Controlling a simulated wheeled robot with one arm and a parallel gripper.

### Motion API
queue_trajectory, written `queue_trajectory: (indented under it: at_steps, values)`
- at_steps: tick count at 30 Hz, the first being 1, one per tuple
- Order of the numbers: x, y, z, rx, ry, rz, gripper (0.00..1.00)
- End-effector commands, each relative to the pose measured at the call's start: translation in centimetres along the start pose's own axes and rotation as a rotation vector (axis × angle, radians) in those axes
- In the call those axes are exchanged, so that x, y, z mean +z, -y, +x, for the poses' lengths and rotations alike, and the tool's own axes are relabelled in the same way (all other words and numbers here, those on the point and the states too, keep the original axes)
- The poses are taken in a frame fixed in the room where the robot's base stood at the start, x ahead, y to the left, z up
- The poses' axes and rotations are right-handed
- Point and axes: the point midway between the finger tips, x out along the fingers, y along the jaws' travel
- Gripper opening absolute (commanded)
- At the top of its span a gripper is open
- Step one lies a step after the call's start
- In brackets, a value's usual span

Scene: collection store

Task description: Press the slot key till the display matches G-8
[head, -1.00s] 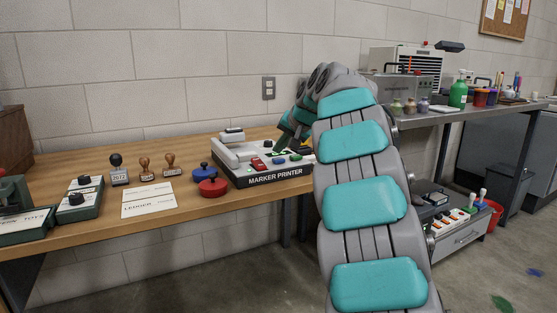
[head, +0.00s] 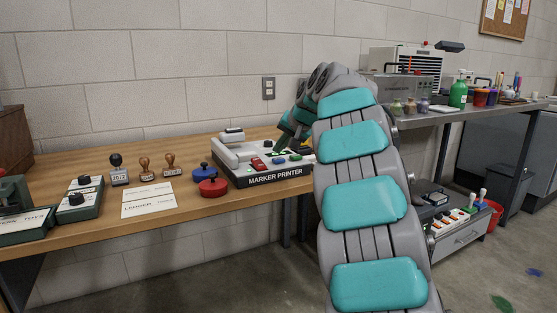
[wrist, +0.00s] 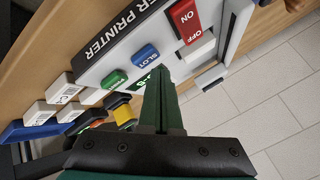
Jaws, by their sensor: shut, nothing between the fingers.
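The marker printer (head: 240,172) is a grey and white box on the wooden bench, and it also shows turned in the wrist view (wrist: 85,75). Its blue slot key (wrist: 145,53) lies just left of and beyond my fingertips; I cannot tell whether they touch it. The small dark display (wrist: 145,82) is beside the key, partly hidden by my finger. Its light characters are only partly visible and I cannot read them surely. My gripper (wrist: 161,72) is shut and empty, over the printer's panel; it also shows in the head view (head: 280,145).
A green key (wrist: 115,77) and a red ON switch (wrist: 185,19) flank the slot key. Blue and red round-knobbed pads (head: 212,187), stamps (head: 146,168) and ledger cards (head: 148,200) lie left of the printer. A metal side table (head: 460,114) stands at right.

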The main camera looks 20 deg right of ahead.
Motion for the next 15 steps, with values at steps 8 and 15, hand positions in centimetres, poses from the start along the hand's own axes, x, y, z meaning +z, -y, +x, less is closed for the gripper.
queue_trajectory:
  at_steps: [8, 15]
  values:
    - [0.4, -0.38, 0.53, 0.0, 0.0, 0.001, 0.0]
    - [0.41, -0.42, 0.56, 0.0, 0.0, 0.0, 0.0]
